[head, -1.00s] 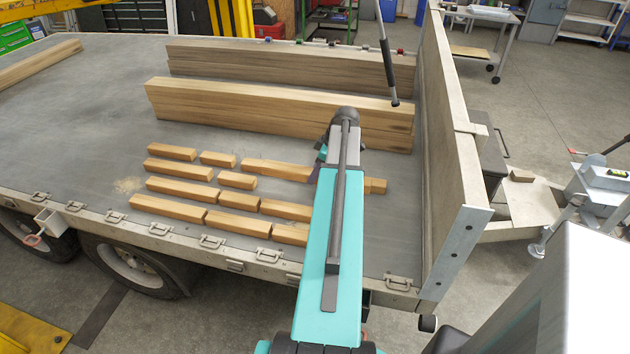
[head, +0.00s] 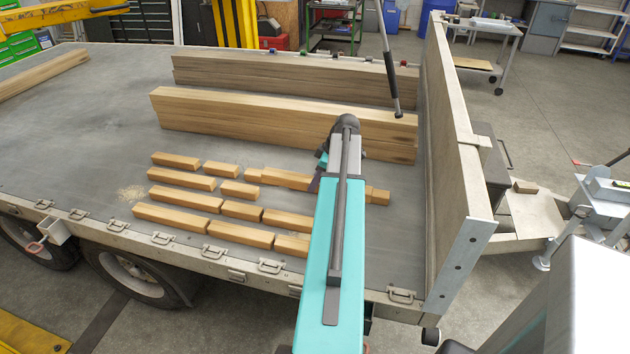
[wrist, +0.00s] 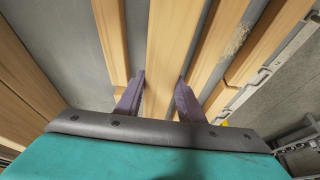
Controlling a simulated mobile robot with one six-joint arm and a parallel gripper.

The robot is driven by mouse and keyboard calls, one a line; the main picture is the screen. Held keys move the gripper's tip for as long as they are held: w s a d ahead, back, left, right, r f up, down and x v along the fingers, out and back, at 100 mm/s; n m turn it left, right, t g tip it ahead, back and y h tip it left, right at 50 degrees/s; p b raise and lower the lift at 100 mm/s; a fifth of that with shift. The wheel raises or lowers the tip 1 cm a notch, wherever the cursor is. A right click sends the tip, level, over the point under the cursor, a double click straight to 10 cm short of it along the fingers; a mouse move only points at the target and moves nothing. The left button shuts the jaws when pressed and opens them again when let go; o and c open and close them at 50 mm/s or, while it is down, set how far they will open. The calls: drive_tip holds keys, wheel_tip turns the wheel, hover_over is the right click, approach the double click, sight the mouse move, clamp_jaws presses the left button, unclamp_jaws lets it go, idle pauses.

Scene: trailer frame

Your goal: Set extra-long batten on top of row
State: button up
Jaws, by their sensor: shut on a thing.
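My gripper (wrist: 158,80) is shut on a long light-wood batten (wrist: 172,45), one finger on each side of it. In the head view the batten's left part (head: 285,180) shows left of my arm, and a wooden end (head: 379,196) shows right of it. My arm hides its middle and most of the gripper. I cannot tell how high the batten is above the bed. Rows of shorter battens lie to the left, among them one in the front row (head: 240,233) and one in the middle row (head: 185,199).
A stack of long beams (head: 250,110) lies behind the rows, with a second stack (head: 290,75) farther back. The trailer's upright end board (head: 455,150) closes the right side. Grey bed (head: 75,150) is clear at left. Lashing rings line the near edge.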

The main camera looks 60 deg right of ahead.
sight(266, 175)
drive_tip(key=w+a+r+m, duration=0.1)
drive_tip(key=w+a+r, duration=0.4)
drive_tip(key=w+a, duration=0.7)
drive_tip(key=w+a+r, duration=0.4)
drive_tip(key=w+a, duration=0.6)
drive_tip(key=a, duration=0.3)
drive_tip(key=w+a+r, duration=0.2)
drive_tip(key=a+r, duration=0.1)
drive_tip(key=a, duration=0.8)
drive_tip(key=w+a+r+m, duration=0.1)
drive_tip(key=a+r, duration=0.2)
drive_tip(key=a, duration=0.8)
drive_tip(key=w+a+r+m+h, duration=0.1)
drive_tip(key=a+r, duration=0.3)
drive_tip(key=a, duration=0.7)
drive_tip(key=shift+w, duration=0.8)
drive_tip(key=shift+s+f, duration=0.1)
drive_tip(key=shift+s, duration=0.05)
